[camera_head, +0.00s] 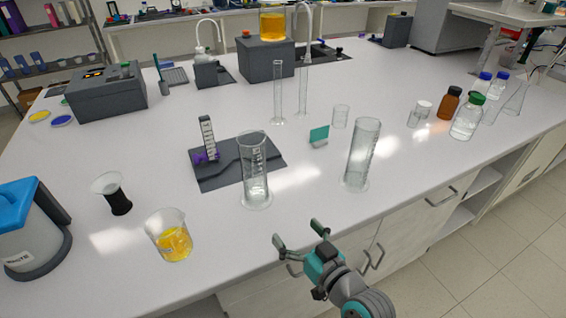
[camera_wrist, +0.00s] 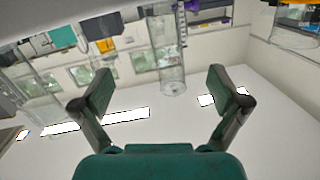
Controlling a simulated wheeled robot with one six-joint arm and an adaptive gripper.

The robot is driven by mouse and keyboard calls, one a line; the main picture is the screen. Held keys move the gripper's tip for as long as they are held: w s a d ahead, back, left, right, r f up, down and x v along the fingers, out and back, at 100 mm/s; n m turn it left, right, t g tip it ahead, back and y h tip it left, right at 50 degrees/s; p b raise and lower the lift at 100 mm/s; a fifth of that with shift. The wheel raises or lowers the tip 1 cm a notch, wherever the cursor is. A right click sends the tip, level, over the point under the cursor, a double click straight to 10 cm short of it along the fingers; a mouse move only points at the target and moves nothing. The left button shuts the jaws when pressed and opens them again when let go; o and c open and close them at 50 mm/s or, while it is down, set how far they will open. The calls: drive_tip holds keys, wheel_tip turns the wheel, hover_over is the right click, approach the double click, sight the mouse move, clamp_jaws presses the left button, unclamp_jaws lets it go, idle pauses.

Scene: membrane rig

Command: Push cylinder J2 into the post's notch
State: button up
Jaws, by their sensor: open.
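Two tall clear graduated cylinders stand upright on the bench in the head view, and I can read no J2 label on either. The left cylinder (camera_head: 255,172) stands at the front edge of a dark mat (camera_head: 212,178). The right cylinder (camera_head: 361,156) stands farther right. A pale marked post (camera_head: 208,137) with a purple part at its foot rises from the mat, behind and left of the left cylinder, apart from it. Its notch is not clear. My gripper (camera_head: 300,232) is open and empty, short of both cylinders. The upside-down wrist view shows a cylinder (camera_wrist: 168,62) beyond and between my fingertips (camera_wrist: 170,88).
A beaker of orange liquid (camera_head: 172,240) and a black-bodied cup (camera_head: 117,198) stand to the left. Bare bench lies between the two large cylinders.

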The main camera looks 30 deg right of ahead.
sight(250, 134)
drive_tip(key=w+r+n+y, duration=0.4)
drive_tip(key=w+r, duration=0.5)
drive_tip(key=r, duration=0.5)
drive_tip(key=x, duration=1)
drive_tip(key=shift+w+d, duration=0.2)
drive_tip(key=shift+d, duration=0.1)
drive_tip(key=c, duration=1.5)
drive_tip(key=shift+w, duration=3.1)
drive_tip(key=shift+w, duration=3)
